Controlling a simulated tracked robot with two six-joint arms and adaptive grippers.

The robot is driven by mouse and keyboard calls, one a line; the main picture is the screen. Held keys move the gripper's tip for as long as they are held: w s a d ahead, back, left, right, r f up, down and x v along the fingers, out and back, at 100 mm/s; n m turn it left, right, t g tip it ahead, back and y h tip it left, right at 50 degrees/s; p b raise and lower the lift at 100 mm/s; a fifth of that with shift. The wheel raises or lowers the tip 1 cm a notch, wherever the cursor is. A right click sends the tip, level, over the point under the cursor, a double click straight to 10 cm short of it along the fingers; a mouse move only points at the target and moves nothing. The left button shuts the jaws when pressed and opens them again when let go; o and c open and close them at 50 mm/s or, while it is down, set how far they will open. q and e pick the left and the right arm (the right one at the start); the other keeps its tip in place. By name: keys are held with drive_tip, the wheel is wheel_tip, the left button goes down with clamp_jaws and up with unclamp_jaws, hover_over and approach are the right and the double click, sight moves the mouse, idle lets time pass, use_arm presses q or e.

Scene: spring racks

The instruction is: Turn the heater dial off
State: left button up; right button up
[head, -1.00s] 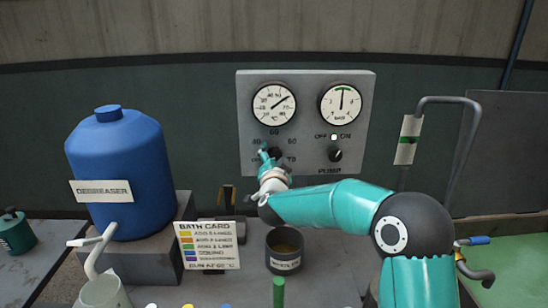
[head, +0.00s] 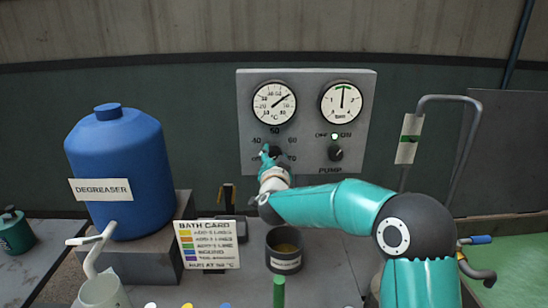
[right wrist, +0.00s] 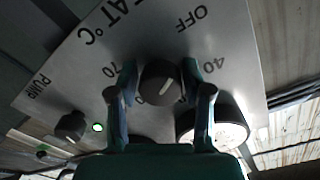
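The heater dial (right wrist: 160,83) is a dark round knob with a pale pointer mark, on the grey panel (head: 308,87) under the temperature gauge (head: 274,103). The numbers 40 to 70 and OFF are printed around it. In the head view my right gripper (head: 270,153) is at the dial and hides most of it. My left gripper is not in view.
The pump knob (head: 336,154) and a lit green lamp (head: 334,136) are right of the dial. A dark cup (head: 285,264), the bath card (head: 207,246) and a blue degreaser tank (head: 120,170) stand below and left. A bent grey pipe (head: 450,99) rises at right.

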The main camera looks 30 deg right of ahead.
drive_tip(key=shift+o, duration=1)
drive_tip(key=v, duration=1.2)
drive_tip(key=shift+f, duration=0.15)
